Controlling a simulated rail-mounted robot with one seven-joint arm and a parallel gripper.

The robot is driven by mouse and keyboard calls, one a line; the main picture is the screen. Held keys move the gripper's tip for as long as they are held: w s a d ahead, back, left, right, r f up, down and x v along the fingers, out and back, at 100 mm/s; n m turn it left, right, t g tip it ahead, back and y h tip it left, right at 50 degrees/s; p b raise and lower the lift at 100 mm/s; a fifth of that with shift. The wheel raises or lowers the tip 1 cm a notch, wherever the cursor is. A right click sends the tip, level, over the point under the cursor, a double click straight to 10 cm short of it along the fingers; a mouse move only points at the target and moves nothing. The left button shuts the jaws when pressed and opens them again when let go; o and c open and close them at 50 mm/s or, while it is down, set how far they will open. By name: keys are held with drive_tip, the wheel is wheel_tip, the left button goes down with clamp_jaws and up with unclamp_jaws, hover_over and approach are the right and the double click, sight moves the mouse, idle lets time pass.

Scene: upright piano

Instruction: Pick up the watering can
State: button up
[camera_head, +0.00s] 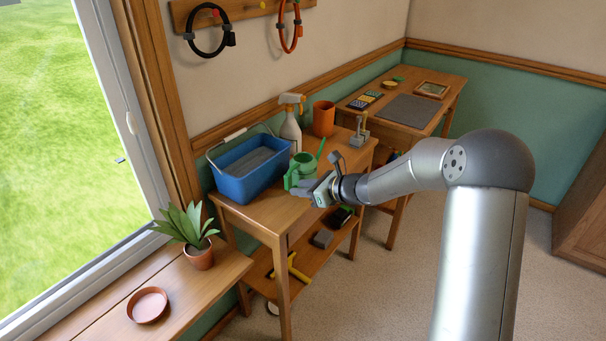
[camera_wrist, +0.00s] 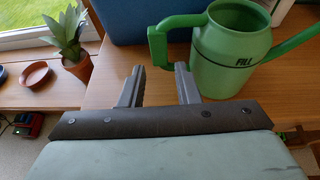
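The green watering can (camera_head: 301,172) stands upright on the wooden side table, to the right of the blue bucket. In the wrist view the can (camera_wrist: 229,58) shows a dark line and the letters "FILL", its handle (camera_wrist: 160,48) at the left and its spout at the right. My gripper (camera_head: 310,190) is at the near side of the can in the head view. In the wrist view my gripper (camera_wrist: 158,82) is open, with two grey fingers apart and nothing between them. The handle lies just beyond the fingertips; whether they touch it I cannot tell.
The blue bucket (camera_head: 249,170) stands close on the left. A spray bottle (camera_head: 291,128) and an orange pot (camera_head: 323,118) stand behind. A potted plant (camera_head: 192,240) and a terracotta saucer (camera_head: 148,305) sit on the windowsill. The table's front strip (camera_head: 262,217) is clear.

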sight(290, 186)
drive_tip(key=shift+x, duration=2.8)
drive_tip(key=shift+r, duration=0.15)
drive_tip(key=shift+c, duration=0.3)
clamp_jaws()
